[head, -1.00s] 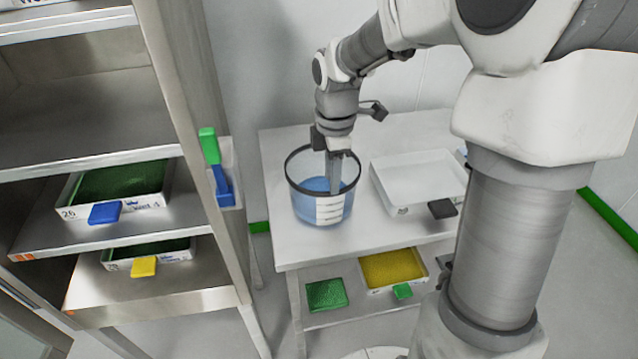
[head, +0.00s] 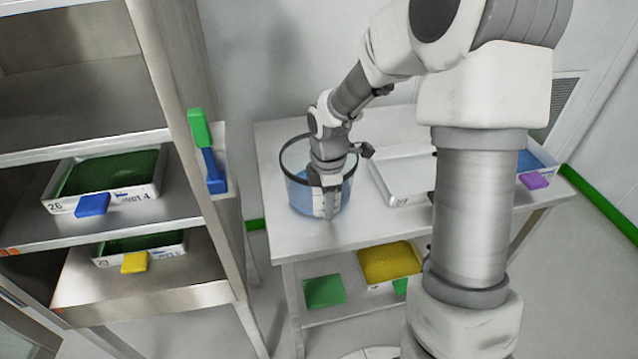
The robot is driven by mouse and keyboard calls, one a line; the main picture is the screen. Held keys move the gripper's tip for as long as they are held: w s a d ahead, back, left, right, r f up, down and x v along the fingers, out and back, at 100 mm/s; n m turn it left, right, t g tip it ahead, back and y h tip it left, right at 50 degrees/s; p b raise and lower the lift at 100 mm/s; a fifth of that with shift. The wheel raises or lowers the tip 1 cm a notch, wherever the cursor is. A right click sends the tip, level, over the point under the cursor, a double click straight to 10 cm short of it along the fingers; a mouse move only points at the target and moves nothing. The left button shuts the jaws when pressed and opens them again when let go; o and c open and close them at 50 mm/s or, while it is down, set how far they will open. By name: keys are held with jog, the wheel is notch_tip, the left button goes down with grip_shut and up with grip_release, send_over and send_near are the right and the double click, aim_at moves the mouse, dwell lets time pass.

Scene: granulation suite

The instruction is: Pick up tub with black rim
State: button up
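The tub with the black rim (head: 299,196) stands upright on the white table top (head: 385,236). It is clear-walled, with something blue in its lower part and a pale label on its front. My gripper (head: 327,188) points down at the tub's near side, covering part of the front rim and overlapping the label area. The fingers are small and blend with the label. I cannot tell whether they straddle the wall, touch it or are shut.
A white tray (head: 398,194) stands close to the tub's right. A blue-filled tray with a purple tag (head: 534,182) is farther right. A yellow-filled tray (head: 389,262) and green square (head: 324,291) lie on the lower shelf. A metal rack (head: 190,165) with green-filled trays stands left.

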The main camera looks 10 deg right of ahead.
grip_shut()
jog(key=shift+r, duration=0.1)
dwell(1.3)
